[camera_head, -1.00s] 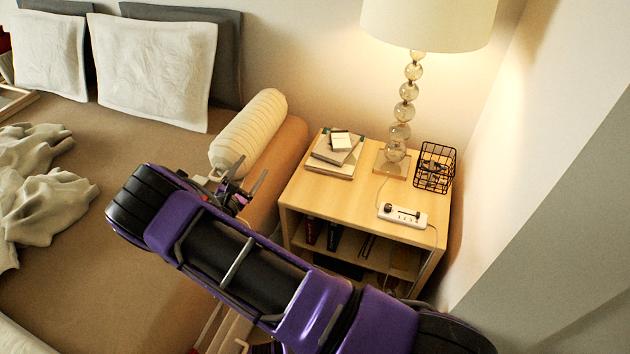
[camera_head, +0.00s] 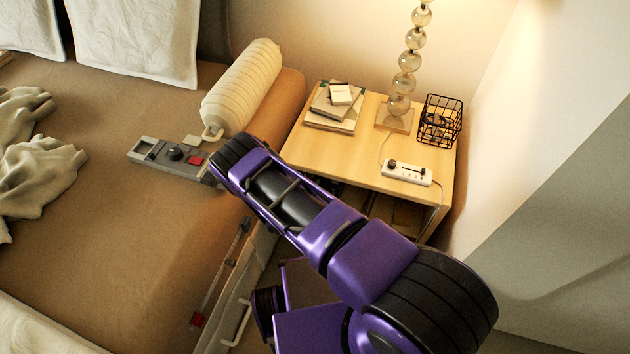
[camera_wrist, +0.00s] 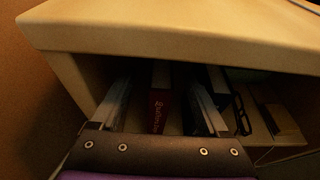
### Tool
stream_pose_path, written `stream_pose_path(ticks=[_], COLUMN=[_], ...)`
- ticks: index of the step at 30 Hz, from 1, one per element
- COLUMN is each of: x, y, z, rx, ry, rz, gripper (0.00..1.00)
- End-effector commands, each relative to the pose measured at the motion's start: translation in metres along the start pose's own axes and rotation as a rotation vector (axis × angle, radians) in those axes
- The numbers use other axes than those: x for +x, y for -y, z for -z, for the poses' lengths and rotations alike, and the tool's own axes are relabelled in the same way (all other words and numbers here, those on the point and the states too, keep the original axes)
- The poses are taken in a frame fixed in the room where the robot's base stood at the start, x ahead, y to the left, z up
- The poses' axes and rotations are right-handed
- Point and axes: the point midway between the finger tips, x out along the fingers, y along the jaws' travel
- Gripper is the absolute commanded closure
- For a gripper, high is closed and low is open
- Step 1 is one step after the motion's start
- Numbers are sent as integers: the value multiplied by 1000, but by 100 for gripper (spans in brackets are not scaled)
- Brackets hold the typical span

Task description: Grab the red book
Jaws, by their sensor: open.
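The red book (camera_wrist: 158,108) stands upright on the nightstand's shelf, spine towards me, with pale pages showing at its top. In the wrist view my gripper (camera_wrist: 158,88) is open, one finger to the left of the book and one to the right. The fingers appear apart from it, and I cannot tell how deep they reach beside it. In the head view my arm hides the gripper and the red book.
The nightstand top (camera_head: 350,150) overhangs the shelf opening. It bears stacked books (camera_head: 336,108), a lamp (camera_head: 399,85), a wire basket (camera_head: 440,120) and a power strip (camera_head: 406,173). A dark book (camera_wrist: 216,82) stands right of the red one. The bed (camera_head: 150,250) is left.

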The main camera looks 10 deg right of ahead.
Motion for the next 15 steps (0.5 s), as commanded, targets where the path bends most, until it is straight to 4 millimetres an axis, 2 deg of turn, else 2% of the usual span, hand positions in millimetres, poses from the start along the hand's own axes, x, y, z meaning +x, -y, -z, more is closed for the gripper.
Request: stream_pose_path(ticks=[1,8,15], x=[7,22,58], y=[0,1,4], z=[1,2,6], rx=[2,1,2], ry=[0,0,1], rz=[2,1,2], gripper=[22,22,22])
